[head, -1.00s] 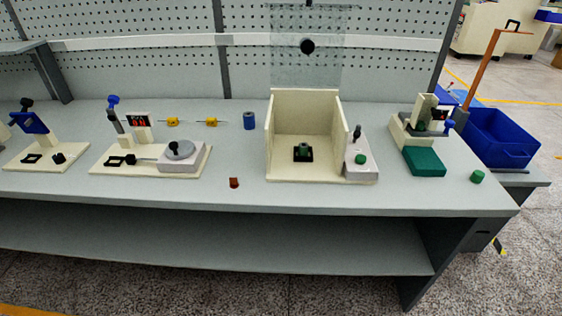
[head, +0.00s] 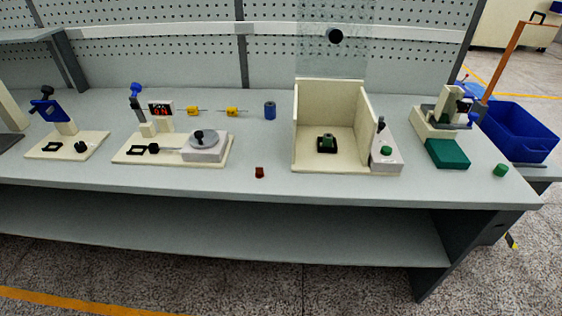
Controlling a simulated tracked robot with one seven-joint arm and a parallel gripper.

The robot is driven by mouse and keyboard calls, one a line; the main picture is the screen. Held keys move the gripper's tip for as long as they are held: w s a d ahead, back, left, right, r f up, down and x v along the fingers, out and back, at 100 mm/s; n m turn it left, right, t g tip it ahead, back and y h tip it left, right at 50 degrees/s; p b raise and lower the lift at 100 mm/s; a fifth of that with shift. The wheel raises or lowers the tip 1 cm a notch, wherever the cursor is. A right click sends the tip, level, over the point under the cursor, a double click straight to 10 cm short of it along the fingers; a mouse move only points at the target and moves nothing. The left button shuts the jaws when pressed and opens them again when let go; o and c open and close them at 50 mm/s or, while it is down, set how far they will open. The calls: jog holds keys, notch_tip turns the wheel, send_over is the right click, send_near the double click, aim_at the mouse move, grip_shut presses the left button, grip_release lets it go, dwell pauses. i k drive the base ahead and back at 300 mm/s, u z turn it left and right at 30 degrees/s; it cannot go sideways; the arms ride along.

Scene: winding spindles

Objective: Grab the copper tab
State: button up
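A small dark red-brown piece (head: 259,172), which looks like the copper tab, lies on the grey workbench (head: 330,187) near its front edge. It sits between the white station with the round grey disc and the open-front cream box. Nothing touches it. My gripper and arm do not show in the head view.
The disc station (head: 205,150) is left of the tab and the cream box (head: 312,134) is to its right. A blue cylinder (head: 270,110) and yellow parts (head: 193,111) lie behind. A green block (head: 447,153) and blue bin (head: 520,134) are at right. Bench around the tab is clear.

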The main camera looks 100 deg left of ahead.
aim_at(259, 174)
jog(key=k, duration=2.75)
jog(key=u, duration=1.4)
jog(key=i, duration=1)
jog(key=z, duration=0.05)
